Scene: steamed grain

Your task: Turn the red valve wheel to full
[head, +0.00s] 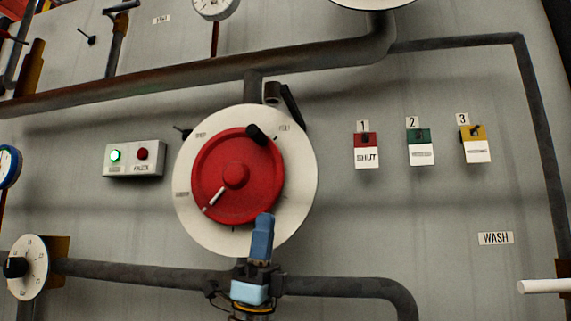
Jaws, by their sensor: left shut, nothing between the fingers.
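The red valve wheel (217,159) sits on a round white dial plate (300,180) in the middle of the head view. A black knob (258,133) is at the wheel's upper right, near a small label on the plate that seems to read FULL. A white line (214,198) on the wheel points to the lower left. My left gripper (263,226) is shut and empty, with its blue fingertips at the wheel's lower right rim. I cannot tell whether they touch the wheel. My right gripper is not in view.
A thick pipe (150,92) crosses above the dial, and another (140,271) runs below it. A box with green and red lights (135,158) is on the left. A WASH label (495,238) is lower right.

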